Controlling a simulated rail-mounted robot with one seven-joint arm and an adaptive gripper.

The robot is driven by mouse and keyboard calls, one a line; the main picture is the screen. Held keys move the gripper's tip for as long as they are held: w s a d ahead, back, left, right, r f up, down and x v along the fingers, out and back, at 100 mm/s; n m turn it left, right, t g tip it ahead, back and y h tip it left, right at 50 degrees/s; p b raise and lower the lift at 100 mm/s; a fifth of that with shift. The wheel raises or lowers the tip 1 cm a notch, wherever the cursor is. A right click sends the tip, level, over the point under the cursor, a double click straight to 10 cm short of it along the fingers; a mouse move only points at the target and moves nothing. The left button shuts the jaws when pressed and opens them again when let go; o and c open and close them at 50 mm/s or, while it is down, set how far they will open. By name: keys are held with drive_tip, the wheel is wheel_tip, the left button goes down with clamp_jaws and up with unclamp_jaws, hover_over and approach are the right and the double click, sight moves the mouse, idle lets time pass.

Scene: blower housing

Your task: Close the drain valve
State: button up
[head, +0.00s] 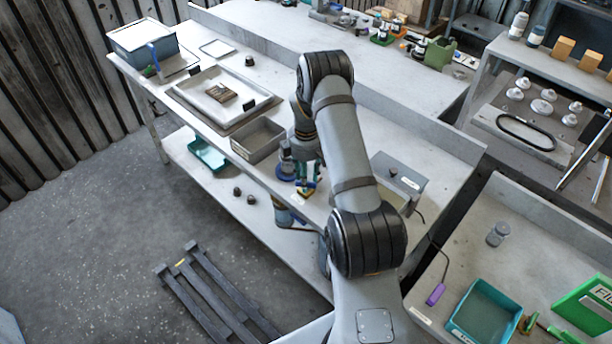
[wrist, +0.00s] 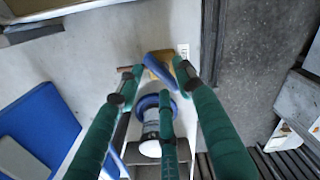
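A brass-coloured valve body (wrist: 160,57) with a blue lever (wrist: 158,68) sits at the edge of the grey bench. I take it to be the drain valve. My gripper (wrist: 158,88) has green fingers, which stand apart on the left, right and lower side of the lever. They look open. I cannot tell whether any finger touches the lever. In the head view my gripper (head: 308,178) hangs at the bench's front edge, and my arm hides much of the area around it. A small yellow part (head: 307,191) shows beneath the fingers.
A blue-rimmed white container (wrist: 150,105) stands below the valve. A grey open bin (head: 258,140) and a white tray (head: 222,97) lie along the bench to the left. A grey box (head: 400,174) is right of my arm. A dark pallet (head: 215,300) lies on the floor.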

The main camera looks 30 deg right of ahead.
drive_tip(key=shift+f, duration=0.3)
drive_tip(key=shift+c, duration=0.5)
drive_tip(key=c, duration=0.7)
clamp_jaws()
